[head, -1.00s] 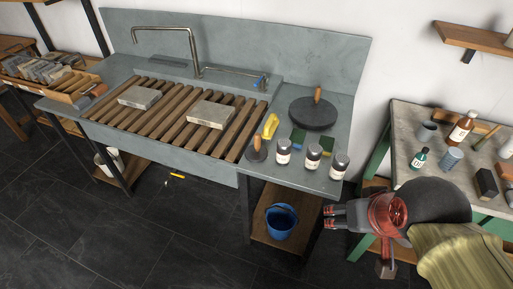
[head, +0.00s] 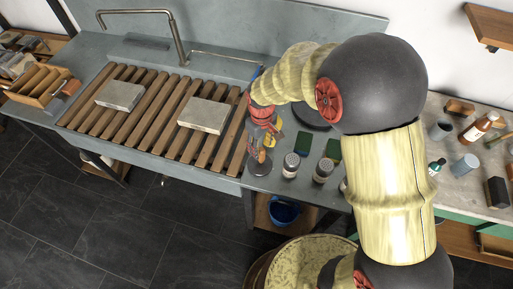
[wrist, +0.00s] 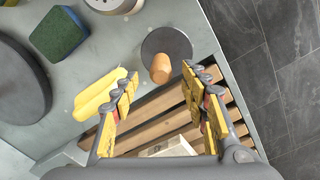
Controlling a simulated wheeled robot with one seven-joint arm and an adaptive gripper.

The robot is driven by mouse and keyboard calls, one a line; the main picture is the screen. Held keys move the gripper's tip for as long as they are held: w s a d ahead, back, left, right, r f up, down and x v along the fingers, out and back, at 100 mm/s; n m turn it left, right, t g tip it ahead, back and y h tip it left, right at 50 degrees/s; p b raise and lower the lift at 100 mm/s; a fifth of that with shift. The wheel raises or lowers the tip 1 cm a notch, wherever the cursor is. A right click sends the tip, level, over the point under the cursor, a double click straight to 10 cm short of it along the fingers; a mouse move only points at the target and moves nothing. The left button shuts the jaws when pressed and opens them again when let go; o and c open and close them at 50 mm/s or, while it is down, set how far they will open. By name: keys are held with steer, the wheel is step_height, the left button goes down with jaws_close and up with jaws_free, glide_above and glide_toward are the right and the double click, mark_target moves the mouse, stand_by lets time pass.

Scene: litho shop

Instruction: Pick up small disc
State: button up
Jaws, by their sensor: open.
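The small disc (wrist: 160,42), dark and round with an upright wooden knob (wrist: 162,69), lies on the grey counter beside the slatted rack. In the head view the small disc (head: 259,168) is partly covered by my gripper (head: 258,155). In the wrist view my gripper (wrist: 160,85) is open and empty, its two yellow-padded fingers pointing toward the disc, with the knob showing just beyond and between the fingertips. I cannot tell the exact height of the fingers above the counter.
A yellow object (wrist: 98,97) lies close by the left finger. A larger dark disc (wrist: 18,85), a green sponge (wrist: 60,36) and white-labelled jars (head: 291,165) stand near. The wooden slats (head: 160,108) hold two pale slabs, one here (head: 204,115). The counter's edge is close to the small disc.

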mark_target(262, 157)
steer(key=f+b, duration=0.1)
steer(key=f, duration=0.3)
steer(key=f+b, duration=0.1)
steer(key=f, duration=0.3)
steer(key=shift+s+d, duration=0.15)
steer(key=shift+s, duration=0.05)
steer(key=shift+r, duration=0.1)
steer(key=c, duration=0.3)
steer(key=c, duration=0.7)
jaws_close()
steer(key=shift+w+r, duration=0.1)
